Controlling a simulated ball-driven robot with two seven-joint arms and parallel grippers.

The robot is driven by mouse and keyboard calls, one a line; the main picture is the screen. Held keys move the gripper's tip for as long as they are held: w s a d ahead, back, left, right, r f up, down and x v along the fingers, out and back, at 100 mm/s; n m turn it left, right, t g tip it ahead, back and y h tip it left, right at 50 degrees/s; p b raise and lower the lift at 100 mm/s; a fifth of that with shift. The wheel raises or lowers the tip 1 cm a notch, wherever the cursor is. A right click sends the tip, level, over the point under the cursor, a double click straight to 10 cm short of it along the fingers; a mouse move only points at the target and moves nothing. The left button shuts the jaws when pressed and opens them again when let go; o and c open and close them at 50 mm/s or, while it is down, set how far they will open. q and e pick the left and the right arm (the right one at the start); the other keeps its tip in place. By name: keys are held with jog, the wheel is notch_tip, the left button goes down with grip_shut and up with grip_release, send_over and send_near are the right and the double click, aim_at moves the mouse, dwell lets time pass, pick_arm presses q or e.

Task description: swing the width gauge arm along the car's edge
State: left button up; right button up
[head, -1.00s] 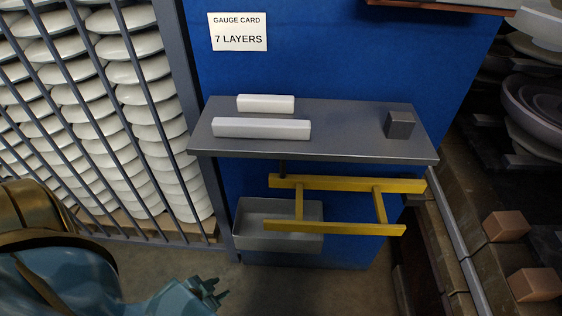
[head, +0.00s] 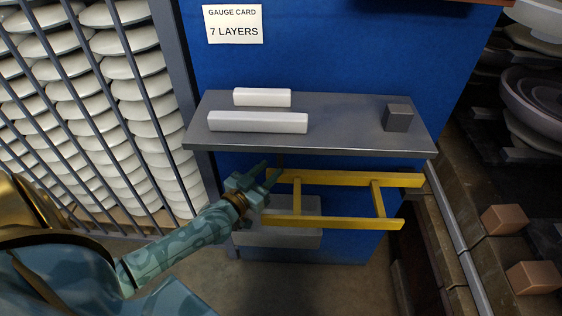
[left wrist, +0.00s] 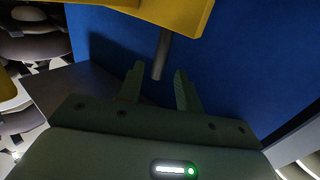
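The width gauge arm, a yellow ladder-like frame (head: 350,179), sits below the grey shelf, its right end close to the car's edge (head: 455,235). A dark rod stands at its left end and shows under yellow in the left wrist view (left wrist: 162,52). My left gripper (head: 270,172) is at the frame's left end, beside the rod. In the left wrist view its two fingers (left wrist: 159,84) are open, with the rod's end between or just beyond the tips; contact cannot be told. My right gripper is not in view.
The shelf (head: 350,135) above holds two white bars (head: 258,122) and a grey block (head: 397,117). A metal tray (head: 275,238) is below the frame. A barred rack of white insulators (head: 135,70) stands left. Brown blocks (head: 504,220) lie on the car.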

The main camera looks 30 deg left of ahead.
aim_at(278, 162)
pick_arm(q)
jog(key=w+b, duration=0.1)
jog(key=w, duration=0.4)
jog(key=shift+w+d, duration=0.15)
jog(key=shift+w, duration=0.25)
grip_shut()
